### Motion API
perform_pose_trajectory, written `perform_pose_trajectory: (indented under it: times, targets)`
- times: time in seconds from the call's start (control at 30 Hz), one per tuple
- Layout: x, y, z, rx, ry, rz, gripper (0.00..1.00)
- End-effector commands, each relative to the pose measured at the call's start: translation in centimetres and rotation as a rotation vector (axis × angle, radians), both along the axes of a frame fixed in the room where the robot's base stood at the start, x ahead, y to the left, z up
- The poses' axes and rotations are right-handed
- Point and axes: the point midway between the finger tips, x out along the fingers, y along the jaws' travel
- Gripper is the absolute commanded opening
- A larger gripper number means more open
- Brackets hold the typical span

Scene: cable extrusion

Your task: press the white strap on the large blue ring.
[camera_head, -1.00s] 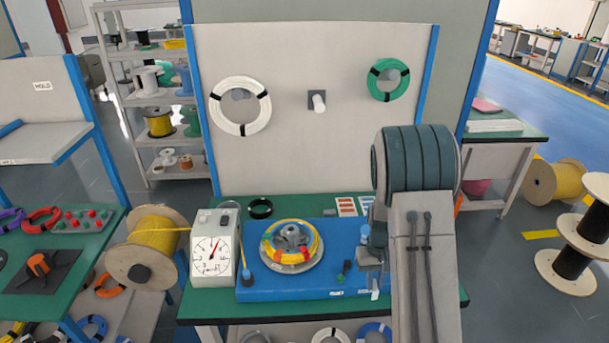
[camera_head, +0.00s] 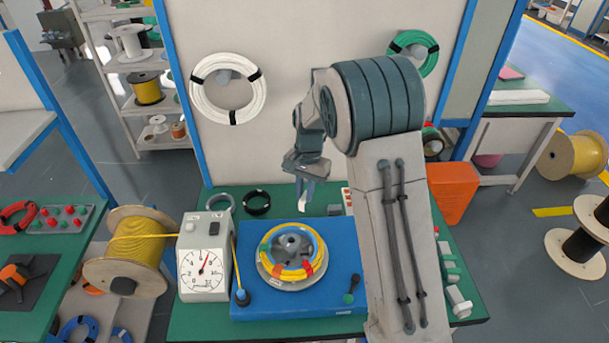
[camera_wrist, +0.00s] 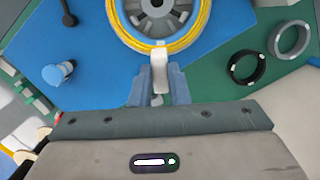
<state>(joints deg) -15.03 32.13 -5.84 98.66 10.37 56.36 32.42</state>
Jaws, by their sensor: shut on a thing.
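My gripper (camera_head: 305,178) is shut on the white strap (camera_head: 303,204), which hangs down from the jaws. In the head view it is just behind and above the coil on the blue machine. The strap's tip overlaps the near edge of the yellow and blue coil (camera_wrist: 124,35). I cannot tell whether they touch.
Black (camera_head: 257,203) and grey (camera_head: 222,203) rings lie behind. An orange bin (camera_head: 453,190) stands right of my arm.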

Motion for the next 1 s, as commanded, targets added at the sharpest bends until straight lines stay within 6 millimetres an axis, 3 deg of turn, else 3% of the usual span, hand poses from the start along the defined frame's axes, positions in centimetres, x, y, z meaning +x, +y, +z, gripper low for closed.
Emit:
perform_pose_trajectory:
  times: [0.27, 0.8, 1.0]
  targets:
    - [0.1, -0.2, -1.0, -0.001, 0.001, -0.021, 0.02]
    - [0.1, 0.0, -7.0, 0.000, 0.001, -0.016, 0.02]
    - [0.1, 0.0, -7.8, 0.000, 0.001, -0.015, 0.02]
